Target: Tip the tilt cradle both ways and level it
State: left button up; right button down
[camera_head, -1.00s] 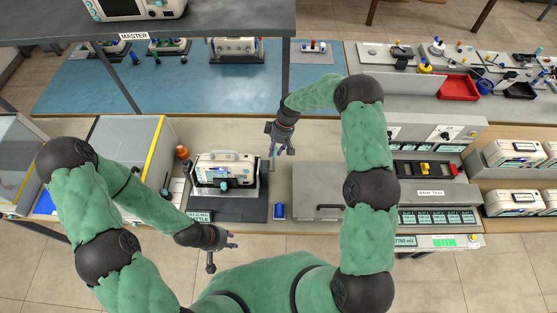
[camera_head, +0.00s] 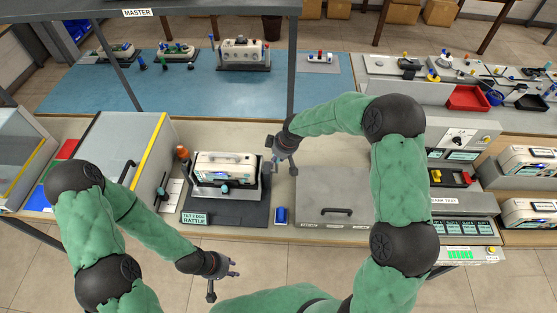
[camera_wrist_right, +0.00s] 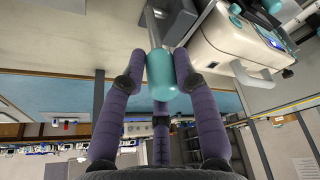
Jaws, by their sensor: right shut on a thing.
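The tilt cradle (camera_head: 252,207) stands on the bench left of centre on a dark base, with a white monitor (camera_head: 225,163) resting in it. The monitor shows mostly its top and handle, its front face looking narrow. My right gripper (camera_head: 280,167) is at the cradle's right end. In the right wrist view its fingers are shut around a teal grip (camera_wrist_right: 161,75) on a metal rod, and the monitor shows beside it (camera_wrist_right: 225,45). The fingers hide that grip in the head view. My left gripper (camera_head: 226,277) is open and empty, in front of the bench edge.
A blue block (camera_head: 281,215) stands right of the cradle, beside a grey lidded box (camera_head: 325,195). An orange-topped object (camera_head: 183,152) and a large grey case (camera_head: 120,145) are on the left. Other monitors stand on the blue mat (camera_head: 190,90) behind.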

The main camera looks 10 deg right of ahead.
jog(key=shift+s+a+f+n+t+h+b, duration=0.25)
jog(key=shift+s+t+b, duration=0.55)
jog(key=shift+b, duration=3.3)
jog(key=shift+s+a+f+t+h+b, duration=0.15)
jog(key=shift+s+a+t+b, duration=0.45)
jog(key=shift+b, duration=3.45)
jog(key=shift+s+a+f+n+t+h+b, duration=0.25)
jog(key=shift+s+t+b, duration=0.7)
jog(key=shift+b, duration=3.15)
jog(key=shift+w+d, duration=0.1)
jog(key=c, duration=1)
grip_release()
jog(key=shift+r, duration=0.1)
